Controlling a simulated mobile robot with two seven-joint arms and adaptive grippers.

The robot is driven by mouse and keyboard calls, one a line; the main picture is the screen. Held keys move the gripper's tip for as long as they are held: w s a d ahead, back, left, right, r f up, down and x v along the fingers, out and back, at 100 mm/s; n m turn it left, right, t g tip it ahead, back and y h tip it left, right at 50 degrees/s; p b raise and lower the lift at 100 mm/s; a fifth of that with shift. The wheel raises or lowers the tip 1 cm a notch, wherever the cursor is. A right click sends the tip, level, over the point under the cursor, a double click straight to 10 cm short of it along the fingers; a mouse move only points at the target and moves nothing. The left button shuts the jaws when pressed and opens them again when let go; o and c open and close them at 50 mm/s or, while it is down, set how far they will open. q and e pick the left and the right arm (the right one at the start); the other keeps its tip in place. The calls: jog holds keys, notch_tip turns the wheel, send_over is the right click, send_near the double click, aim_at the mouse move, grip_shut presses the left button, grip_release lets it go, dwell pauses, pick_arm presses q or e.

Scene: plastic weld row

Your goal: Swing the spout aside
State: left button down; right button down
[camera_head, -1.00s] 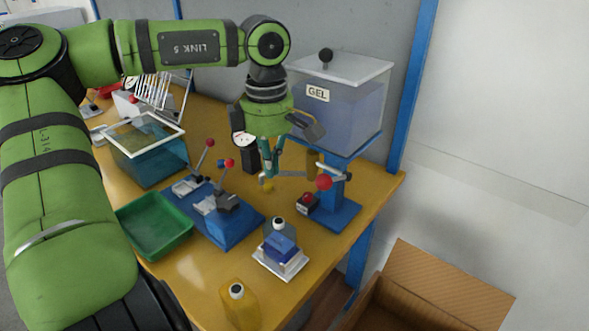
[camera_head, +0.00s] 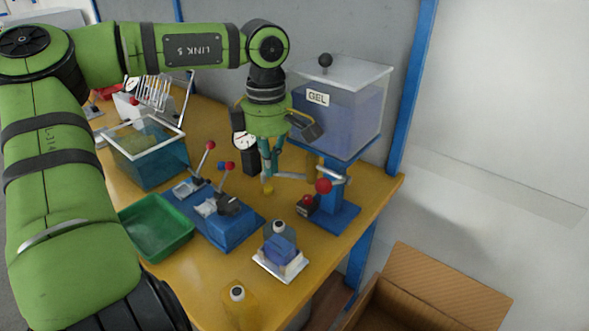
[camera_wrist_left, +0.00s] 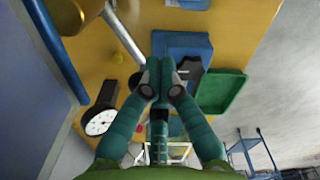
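The spout (camera_head: 291,176) is a silver tube that reaches left from the blue post of the gel dispenser. In the left wrist view the spout (camera_wrist_left: 122,36) slants down to end just left of my fingertips. My left gripper (camera_head: 269,172) points down at the spout's free end. In the left wrist view my left gripper (camera_wrist_left: 170,70) has its fingertips together, with nothing visible between them. I cannot tell whether a finger touches the tube. My right gripper is not in view.
The gel tank (camera_head: 345,112) stands above a red knob (camera_head: 323,186). A dial gauge (camera_head: 244,141) is close behind my gripper. A blue lever fixture (camera_head: 232,228), a green tray (camera_head: 158,240) and a bottle on a white plate (camera_head: 280,250) are in front. An open carton (camera_head: 425,295) is at right.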

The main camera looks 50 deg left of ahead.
pick_arm(q)
jog(key=shift+w+a+p, duration=0.5)
jog(key=shift+w+a, duration=0.2)
dwell(1.2)
jog(key=shift+s+d, duration=0.1)
jog(key=shift+s, duration=0.05)
notch_tip(320, 180, up, 7)
jog(key=s+p, duration=0.1)
jog(key=p, duration=0.4)
jog(key=shift+d, duration=0.15)
dwell(0.6)
